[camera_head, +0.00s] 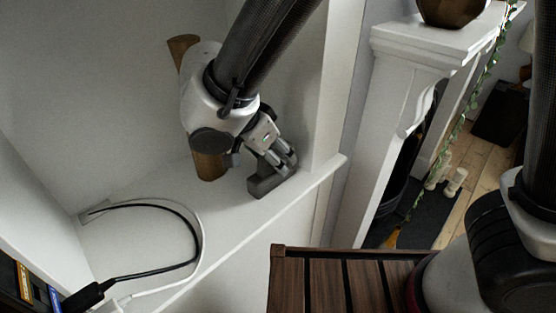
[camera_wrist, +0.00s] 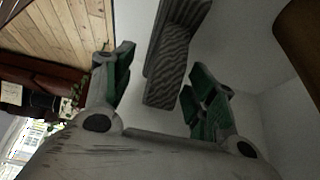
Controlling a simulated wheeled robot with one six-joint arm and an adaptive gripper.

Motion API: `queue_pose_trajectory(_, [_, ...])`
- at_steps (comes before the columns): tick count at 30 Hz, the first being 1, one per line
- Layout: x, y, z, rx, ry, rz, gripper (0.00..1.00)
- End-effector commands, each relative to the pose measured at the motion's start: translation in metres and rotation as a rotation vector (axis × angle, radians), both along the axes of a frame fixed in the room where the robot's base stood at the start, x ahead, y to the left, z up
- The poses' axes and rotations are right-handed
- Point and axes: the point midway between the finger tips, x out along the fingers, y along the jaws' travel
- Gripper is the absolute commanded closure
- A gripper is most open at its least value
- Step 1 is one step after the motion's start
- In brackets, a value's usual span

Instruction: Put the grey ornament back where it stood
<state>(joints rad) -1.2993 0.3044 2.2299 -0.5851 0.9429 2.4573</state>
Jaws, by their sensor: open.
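The grey ornament (camera_head: 266,185) is on the white shelf (camera_head: 250,212), near its front edge and close to the right side wall. My gripper (camera_head: 281,160) is right at it in the head view and hides its upper part. In the wrist view the ornament (camera_wrist: 172,62) shows a ribbed grey surface and lies between my two spread green-padded fingers (camera_wrist: 158,92). The fingers are open, with a gap visible on the left; contact on the right cannot be told.
A brown wooden piece (camera_head: 208,166) stands behind my wrist on the shelf, partly hidden. Black and white cables (camera_head: 190,240) loop over the shelf's left part. A slatted dark wooden table (camera_head: 330,285) is below. A white mantel (camera_head: 425,45) with a brown vase (camera_head: 447,10) stands right.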

Motion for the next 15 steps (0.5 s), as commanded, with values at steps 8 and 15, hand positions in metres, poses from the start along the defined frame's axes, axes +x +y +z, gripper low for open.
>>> queue_pose_trajectory(8, [-0.023,0.022,0.054,0.004,0.0,0.003,0.43])
queue_pose_trajectory(15, [-0.032,0.028,0.074,0.0,0.0,0.001,0.43])
